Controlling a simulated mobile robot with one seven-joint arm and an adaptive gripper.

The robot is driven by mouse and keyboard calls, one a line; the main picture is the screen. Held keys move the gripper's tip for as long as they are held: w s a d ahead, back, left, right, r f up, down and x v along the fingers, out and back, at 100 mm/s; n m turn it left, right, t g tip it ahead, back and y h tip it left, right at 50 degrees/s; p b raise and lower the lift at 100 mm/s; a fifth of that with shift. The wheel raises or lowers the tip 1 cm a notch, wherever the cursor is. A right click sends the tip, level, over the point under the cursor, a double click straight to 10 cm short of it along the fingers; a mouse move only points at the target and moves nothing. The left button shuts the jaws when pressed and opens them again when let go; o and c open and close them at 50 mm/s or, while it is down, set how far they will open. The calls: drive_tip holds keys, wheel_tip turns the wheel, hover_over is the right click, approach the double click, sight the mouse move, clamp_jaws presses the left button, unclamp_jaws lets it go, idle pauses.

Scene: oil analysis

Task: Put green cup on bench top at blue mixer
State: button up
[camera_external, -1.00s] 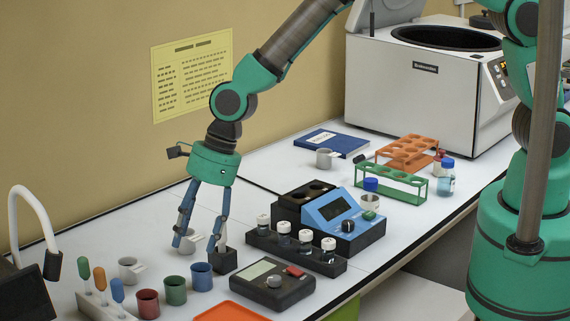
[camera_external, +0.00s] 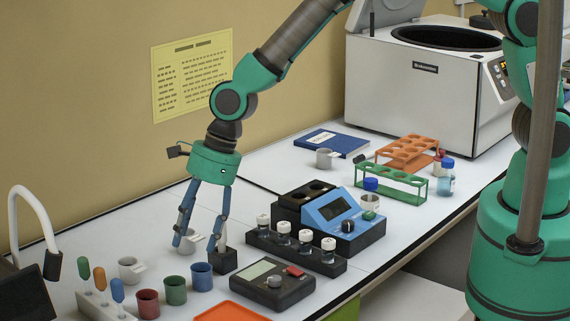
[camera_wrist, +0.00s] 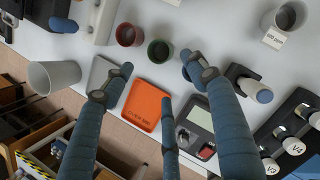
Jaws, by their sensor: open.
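The green cup (camera_external: 176,290) stands upright on the white bench top (camera_external: 120,228), between a red cup (camera_external: 148,303) and a blue cup (camera_external: 201,277). In the wrist view the green cup (camera_wrist: 160,51) shows from above beside the red cup (camera_wrist: 129,35). The blue mixer (camera_external: 335,210), with a dark display and knob, stands farther right. My gripper (camera_external: 200,243) points down with its fingers spread, behind the coloured cups. In the wrist view my gripper (camera_wrist: 157,72) is open, with nothing held. The green cup is apart from the fingers.
A grey cup (camera_external: 190,241) stands by the fingers; another (camera_external: 131,270) is farther left. A black scale (camera_external: 272,287) and a rack of white-capped vials (camera_external: 295,248) lie between the cups and mixer. An orange tray (camera_external: 230,312) is at the front edge.

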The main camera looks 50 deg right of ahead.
drive_tip(key=d+r+n+t, duration=0.1)
drive_tip(key=d+r+n, duration=0.4)
drive_tip(key=d+r, duration=0.9)
drive_tip(key=d+r+n+t, duration=0.1)
drive_tip(key=d+r+n, duration=0.5)
drive_tip(key=d+r, duration=0.8)
drive_tip(key=s+d+r+n+h, duration=0.1)
drive_tip(key=s+d+r+n, duration=0.15)
drive_tip(key=d, duration=0.35)
drive_tip(key=s+d+r+n+t, duration=0.1)
drive_tip(key=s+d+n, duration=0.1)
drive_tip(key=s+d, duration=0.35)
drive_tip(key=s+d+r+n+h, duration=0.1)
drive_tip(key=s+d+n, duration=0.1)
drive_tip(key=d, duration=0.5)
drive_tip(key=s+d+n+t+h, duration=0.1)
drive_tip(key=s+d+n, duration=0.4)
drive_tip(key=s+d, duration=0.6)
drive_tip(key=shift+s+r+h, duration=0.4)
drive_tip(key=shift+s, duration=0.4)
drive_tip(key=shift+f, duration=0.1)
wheel_tip(320, 180, down, 5)
drive_tip(key=b, duration=0.5)
drive_tip(key=shift+f, duration=0.15)
